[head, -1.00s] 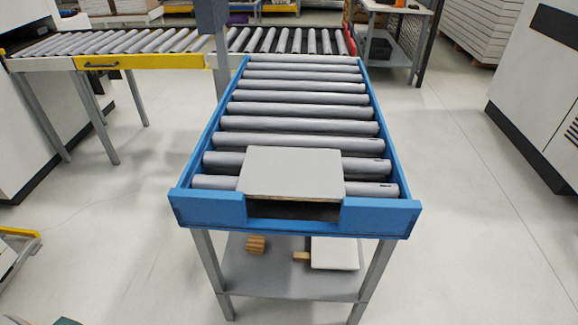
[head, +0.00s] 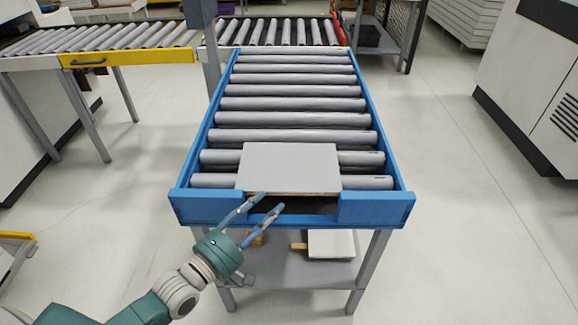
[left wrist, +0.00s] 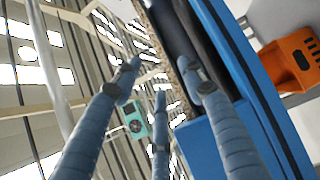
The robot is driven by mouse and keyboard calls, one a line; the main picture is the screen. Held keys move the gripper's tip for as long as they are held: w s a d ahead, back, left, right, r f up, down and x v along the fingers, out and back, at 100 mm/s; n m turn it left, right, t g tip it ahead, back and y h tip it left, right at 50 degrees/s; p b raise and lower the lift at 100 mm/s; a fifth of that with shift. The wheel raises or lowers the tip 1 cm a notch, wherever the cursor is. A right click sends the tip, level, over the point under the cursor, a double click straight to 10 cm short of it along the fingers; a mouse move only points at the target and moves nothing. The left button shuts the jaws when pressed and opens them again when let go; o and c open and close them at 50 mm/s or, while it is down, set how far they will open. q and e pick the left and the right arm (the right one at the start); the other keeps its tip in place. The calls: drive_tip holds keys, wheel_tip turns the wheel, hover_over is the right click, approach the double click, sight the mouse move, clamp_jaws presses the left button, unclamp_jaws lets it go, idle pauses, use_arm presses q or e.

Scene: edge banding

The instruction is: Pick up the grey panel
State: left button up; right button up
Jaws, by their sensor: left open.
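The grey panel (head: 288,167) lies flat on the rollers at the near end of the blue-framed conveyor. Its front edge sits at the notch in the blue end rail (head: 375,207). My left gripper (head: 270,202) is open and empty, just in front of the panel's front edge near its left half. Its fingers point up and right toward that edge. In the left wrist view the fingers (left wrist: 162,72) are spread, with a rough brown board edge (left wrist: 158,38) close to the fingertips. I cannot tell whether they touch. My right gripper is not in view.
A lower shelf (head: 285,272) under the conveyor holds a white board (head: 331,244) and wooden blocks. A yellow-edged roller conveyor (head: 130,60) crosses behind, with a grey post (head: 208,60) beside the blue one. The rollers behind the panel are bare.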

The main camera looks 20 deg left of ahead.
sight(282, 192)
use_arm(q)
drive_tip(key=x, duration=0.2)
drive_tip(key=shift+w+d, duration=0.1)
drive_tip(key=shift+w, duration=0.25)
drive_tip(key=shift+w+d, duration=0.1)
drive_tip(key=shift+w, duration=0.45)
drive_tip(key=p+x, duration=0.1)
drive_tip(key=x, duration=0.3)
drive_tip(key=shift+w, duration=0.25)
drive_tip(key=shift+w+f, duration=0.1)
drive_tip(key=shift+w, duration=0.05)
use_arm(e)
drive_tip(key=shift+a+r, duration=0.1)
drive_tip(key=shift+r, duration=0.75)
use_arm(q)
drive_tip(key=c, duration=0.3)
clamp_jaws()
